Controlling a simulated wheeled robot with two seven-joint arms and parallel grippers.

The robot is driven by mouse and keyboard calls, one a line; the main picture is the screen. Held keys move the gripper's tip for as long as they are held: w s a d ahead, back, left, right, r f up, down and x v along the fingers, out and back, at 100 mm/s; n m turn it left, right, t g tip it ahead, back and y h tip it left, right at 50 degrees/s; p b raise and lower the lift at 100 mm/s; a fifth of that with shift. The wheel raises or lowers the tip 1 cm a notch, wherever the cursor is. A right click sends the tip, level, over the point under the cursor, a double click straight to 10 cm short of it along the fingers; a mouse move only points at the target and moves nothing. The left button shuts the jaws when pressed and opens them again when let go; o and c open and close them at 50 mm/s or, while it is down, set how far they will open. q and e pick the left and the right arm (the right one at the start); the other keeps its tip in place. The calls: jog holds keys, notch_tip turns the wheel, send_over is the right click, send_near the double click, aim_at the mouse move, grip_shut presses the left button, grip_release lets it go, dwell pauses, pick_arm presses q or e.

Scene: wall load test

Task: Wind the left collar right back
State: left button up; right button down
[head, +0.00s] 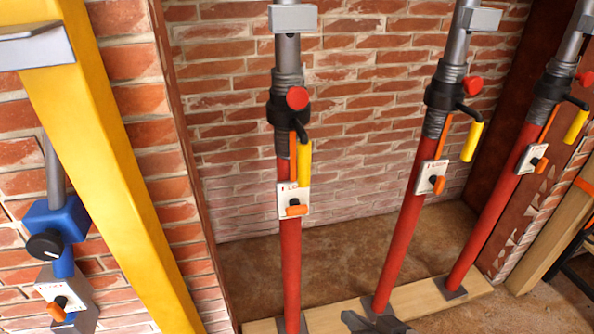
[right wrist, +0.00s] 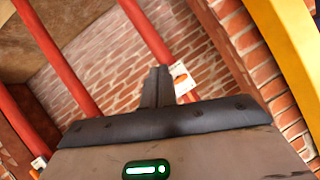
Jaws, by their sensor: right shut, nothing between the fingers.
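Three red steel props stand in a row in the head view. The left collar (head: 283,112) is a black ring on the threaded part of the left prop (head: 290,255), with a red knob (head: 297,98) in front and a yellow handle (head: 304,163) hanging down its right side. The middle collar (head: 443,96) and right collar (head: 552,86) look alike. My right gripper (head: 375,322) is at the bottom edge, low and right of the left prop, apart from the left collar. In the right wrist view its fingers (right wrist: 157,82) are together and empty. My left gripper is out of view.
White gauge plates with orange levers sit on the props, one on the left prop (head: 293,201). A yellow beam (head: 110,170) slants down at left, with a blue jack (head: 55,222) beyond it. A timber sole plate (head: 345,311) carries the props before a brick wall (head: 350,130).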

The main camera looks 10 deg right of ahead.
jog(key=w+d+r+m+t+y+b, duration=0.1)
jog(key=w+d+r+m+t, duration=0.1)
jog(key=w+r+m, duration=0.3)
jog(key=w+d+r+m+t+y+b, duration=0.1)
jog(key=d+r+m, duration=0.15)
jog(key=r, duration=0.45)
jog(key=w+d+r+m+t+y+b, duration=0.1)
jog(key=w+d+r+m+t, duration=0.2)
jog(key=r, duration=0.4)
pick_arm(q)
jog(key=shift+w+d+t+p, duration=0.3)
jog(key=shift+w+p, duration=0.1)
jog(key=shift+p, duration=0.4)
pick_arm(e)
jog(key=w+a+m+g, duration=0.1)
jog(key=w+a, duration=0.7)
jog(key=w, duration=0.2)
jog(key=shift+a+f, duration=0.15)
jog(key=shift+a, duration=0.05)
pick_arm(q)
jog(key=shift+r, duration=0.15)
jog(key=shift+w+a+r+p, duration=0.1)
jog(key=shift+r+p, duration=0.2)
jog(key=shift+p, duration=0.3)
pick_arm(e)
jog(key=shift+a, duration=0.45)
